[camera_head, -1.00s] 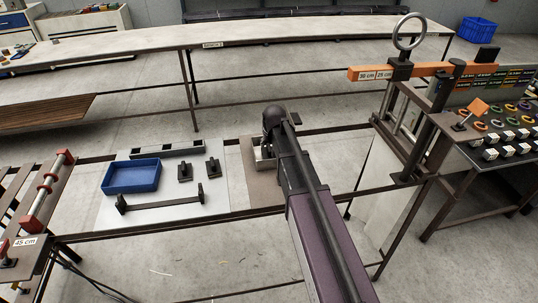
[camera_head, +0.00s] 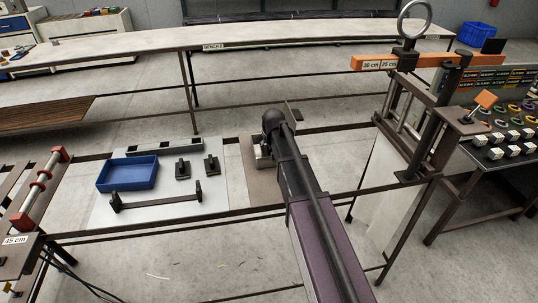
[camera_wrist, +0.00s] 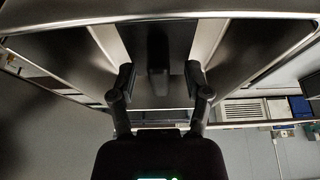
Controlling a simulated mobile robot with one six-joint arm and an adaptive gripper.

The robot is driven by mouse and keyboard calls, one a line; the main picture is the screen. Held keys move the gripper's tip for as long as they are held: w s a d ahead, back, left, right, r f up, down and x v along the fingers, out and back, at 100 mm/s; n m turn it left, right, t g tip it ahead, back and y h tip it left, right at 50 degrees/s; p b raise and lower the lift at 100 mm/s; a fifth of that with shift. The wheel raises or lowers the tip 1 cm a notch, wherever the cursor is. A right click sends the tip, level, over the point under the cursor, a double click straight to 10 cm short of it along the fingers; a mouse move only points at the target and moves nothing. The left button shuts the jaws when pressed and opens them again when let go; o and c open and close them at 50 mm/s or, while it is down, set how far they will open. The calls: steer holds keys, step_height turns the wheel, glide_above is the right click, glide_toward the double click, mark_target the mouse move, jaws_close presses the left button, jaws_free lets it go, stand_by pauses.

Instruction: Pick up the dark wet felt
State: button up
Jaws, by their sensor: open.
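My gripper (camera_wrist: 160,78) is open in the wrist view, its two fingers apart on either side of a dark upright block (camera_wrist: 158,50). The block lies beyond or between the fingertips, with no visible contact. It may be the dark wet felt, but I cannot tell for sure. Pale metal surfaces flank it. In the head view my arm reaches over a brown plate (camera_head: 262,183) on the workbench, beside a small metal fixture (camera_head: 262,158). My arm hides the gripper's fingers and most of the fixture there.
Left of the plate, a pale board (camera_head: 215,204) carries a blue tray (camera_head: 127,174), small dark blocks (camera_head: 182,170) and a dark bar with end posts (camera_head: 157,199). A tall frame with an orange beam (camera_head: 375,64) stands right. A long bench (camera_head: 130,42) lies behind.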

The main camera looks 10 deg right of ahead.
stand_by(0.5)
jaws_close()
